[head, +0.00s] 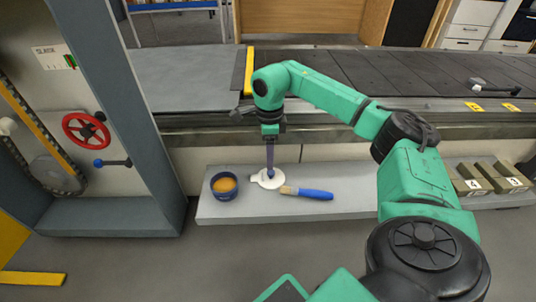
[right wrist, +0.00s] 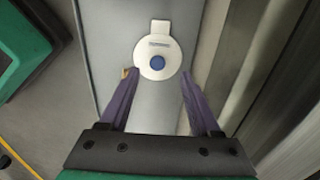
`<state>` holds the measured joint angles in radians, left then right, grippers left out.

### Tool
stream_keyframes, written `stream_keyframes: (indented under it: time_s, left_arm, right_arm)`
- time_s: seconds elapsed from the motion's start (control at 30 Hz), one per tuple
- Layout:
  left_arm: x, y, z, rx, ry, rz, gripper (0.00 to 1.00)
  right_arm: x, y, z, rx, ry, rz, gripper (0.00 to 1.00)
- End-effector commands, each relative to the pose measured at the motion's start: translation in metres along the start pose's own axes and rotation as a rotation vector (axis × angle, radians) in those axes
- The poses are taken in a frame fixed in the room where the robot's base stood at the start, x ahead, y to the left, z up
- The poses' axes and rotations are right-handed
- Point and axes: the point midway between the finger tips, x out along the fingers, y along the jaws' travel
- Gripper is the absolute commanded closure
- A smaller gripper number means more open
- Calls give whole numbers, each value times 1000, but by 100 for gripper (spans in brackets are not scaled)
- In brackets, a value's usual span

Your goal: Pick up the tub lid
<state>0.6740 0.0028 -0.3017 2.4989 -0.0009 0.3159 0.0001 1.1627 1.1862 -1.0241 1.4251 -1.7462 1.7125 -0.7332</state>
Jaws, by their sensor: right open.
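The tub lid (head: 262,181) is a white disc with a tab and a blue knob, lying flat on the low grey shelf. In the right wrist view the lid (right wrist: 159,45) has its tab pointing up and its blue knob in the middle. My right gripper (head: 270,172) points down over the lid in the head view. In the right wrist view its two purple fingers (right wrist: 160,80) are spread apart, with the lid beyond and between their tips. Nothing is held. I cannot tell the exact height above the lid. My left gripper is not in view.
A blue tub (head: 224,187) with orange contents stands left of the lid. A blue-handled brush (head: 308,193) lies just right of it, close to the gripper. The shelf (head: 350,203) has free room at right. The slat conveyor (head: 340,72) runs behind, above the shelf.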

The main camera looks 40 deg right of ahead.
Motion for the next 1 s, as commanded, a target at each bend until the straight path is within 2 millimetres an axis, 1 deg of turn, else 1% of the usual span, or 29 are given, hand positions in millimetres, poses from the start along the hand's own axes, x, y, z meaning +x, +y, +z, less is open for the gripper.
stream_keyframes:
  time_s: [0.03,0.13,0.3,0.37,0.43,0.6,0.63,0.67,0.7,0.77,0.8,1.0]
  left_arm:
    - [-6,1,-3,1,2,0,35]
    - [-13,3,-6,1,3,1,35]
    - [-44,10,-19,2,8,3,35]
    - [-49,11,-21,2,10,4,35]
    - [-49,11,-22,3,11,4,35]
    - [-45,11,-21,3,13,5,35]
    - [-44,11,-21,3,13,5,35]
    - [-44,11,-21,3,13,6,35]
    - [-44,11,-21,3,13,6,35]
    - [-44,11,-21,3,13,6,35]
    - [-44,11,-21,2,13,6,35]
    - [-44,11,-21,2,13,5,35]
  right_arm:
    - [9,0,0,0,0,0,36]
    - [18,1,0,1,-1,0,36]
    - [51,4,-3,2,-1,-1,36]
    - [60,4,-2,2,-1,0,36]
    - [62,4,-2,2,-3,0,36]
    - [58,4,-2,2,-3,0,36]
    - [58,4,-2,2,-3,0,44]
    - [58,4,-2,2,-3,0,55]
    - [58,4,-2,2,-3,0,70]
    - [58,4,-2,2,-3,0,93]
    - [58,4,-2,2,-2,0,100]
    - [58,4,-2,1,-3,0,100]
